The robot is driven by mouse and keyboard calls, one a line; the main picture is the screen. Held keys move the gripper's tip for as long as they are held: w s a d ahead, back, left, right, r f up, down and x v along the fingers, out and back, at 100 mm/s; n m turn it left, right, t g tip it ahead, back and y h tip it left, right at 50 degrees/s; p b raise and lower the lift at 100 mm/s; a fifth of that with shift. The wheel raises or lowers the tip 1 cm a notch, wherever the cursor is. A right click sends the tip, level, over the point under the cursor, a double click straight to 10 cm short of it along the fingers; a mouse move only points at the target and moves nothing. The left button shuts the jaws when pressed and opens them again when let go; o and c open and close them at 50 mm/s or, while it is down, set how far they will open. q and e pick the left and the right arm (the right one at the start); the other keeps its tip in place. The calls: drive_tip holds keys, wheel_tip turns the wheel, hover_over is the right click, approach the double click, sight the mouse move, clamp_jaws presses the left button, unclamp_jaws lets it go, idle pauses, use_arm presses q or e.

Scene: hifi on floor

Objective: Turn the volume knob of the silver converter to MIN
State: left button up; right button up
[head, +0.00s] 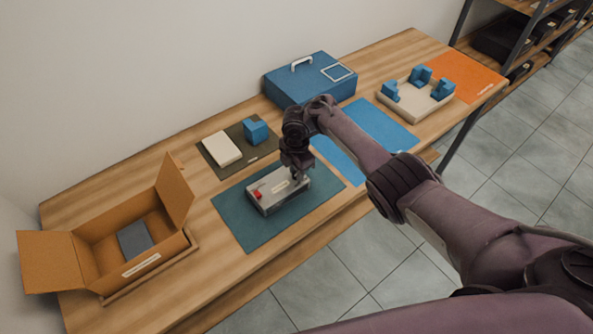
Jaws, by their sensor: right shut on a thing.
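The silver converter (270,202) is a small box lying on a dark teal mat (234,222) on the wooden table. A red part (257,194) shows at its left end, and a pale label is on its top. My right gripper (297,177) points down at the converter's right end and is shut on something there. The volume knob is hidden by the gripper, so its setting cannot be read. My left gripper is not in view.
An open cardboard box (152,255) with a grey item stands at the left. A blue case (305,82) stands behind. A cream tray (412,104) with blue blocks is at the right. A dark mat (220,168) holds a cream block and a blue cube. My right arm crosses above the blue mat (388,128).

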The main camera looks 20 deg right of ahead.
drive_tip(key=shift+n, duration=0.3)
idle(0.4)
drive_tip(key=o, duration=1)
wheel_tip(320, 180, up, 8)
drive_tip(key=shift+f+p, duration=0.1)
drive_tip(key=shift+p, duration=0.5)
